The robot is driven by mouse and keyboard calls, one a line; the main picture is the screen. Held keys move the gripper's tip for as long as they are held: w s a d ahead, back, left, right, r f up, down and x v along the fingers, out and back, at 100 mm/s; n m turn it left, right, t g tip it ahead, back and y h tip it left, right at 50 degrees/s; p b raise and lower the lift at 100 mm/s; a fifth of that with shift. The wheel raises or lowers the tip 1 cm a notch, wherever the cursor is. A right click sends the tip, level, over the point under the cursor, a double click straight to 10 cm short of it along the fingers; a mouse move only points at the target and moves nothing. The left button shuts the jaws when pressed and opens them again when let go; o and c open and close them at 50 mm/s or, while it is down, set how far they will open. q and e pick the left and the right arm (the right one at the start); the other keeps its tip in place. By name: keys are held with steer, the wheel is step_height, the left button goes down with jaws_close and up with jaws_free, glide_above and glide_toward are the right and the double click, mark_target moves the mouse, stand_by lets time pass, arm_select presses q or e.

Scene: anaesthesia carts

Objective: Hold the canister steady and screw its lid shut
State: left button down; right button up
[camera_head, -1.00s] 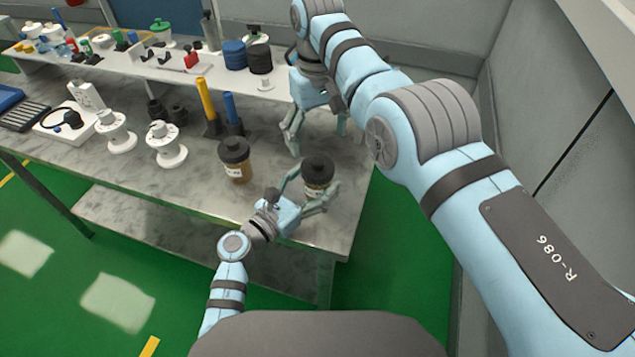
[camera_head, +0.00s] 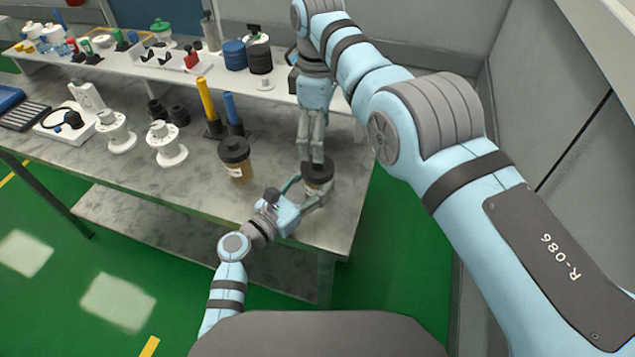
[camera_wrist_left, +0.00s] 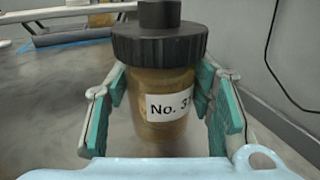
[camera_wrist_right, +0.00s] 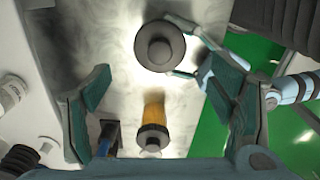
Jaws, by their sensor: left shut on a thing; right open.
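The canister (camera_wrist_left: 165,100) is an amber jar with a white label reading "No. 3", partly cut off by a finger. It stands upright near the table's right end. Its black ribbed lid (camera_wrist_left: 160,42) with a central knob sits on top; how tight it is cannot be told. My left gripper (camera_head: 312,192) is shut on the canister's body from the front, its teal pads on both sides. My right gripper (camera_head: 314,158) points down over the lid, open. In the right wrist view the lid (camera_wrist_right: 160,46) lies beyond the spread fingers.
A second amber canister with a black lid (camera_head: 235,160) stands just left; it shows in the right wrist view (camera_wrist_right: 153,108). Yellow (camera_head: 207,98) and blue (camera_head: 231,108) handles stand behind it. White spools (camera_head: 166,145) are further left. The table's front edge is close.

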mark_target(318, 182)
steer(key=n, duration=0.3)
steer(key=shift+n, duration=0.4)
arm_select(q)
steer(key=shift+f, duration=0.1)
arm_select(e)
steer(key=shift+f, duration=0.1)
step_height(318, 182, down, 8)
steer(key=shift+r, duration=0.1)
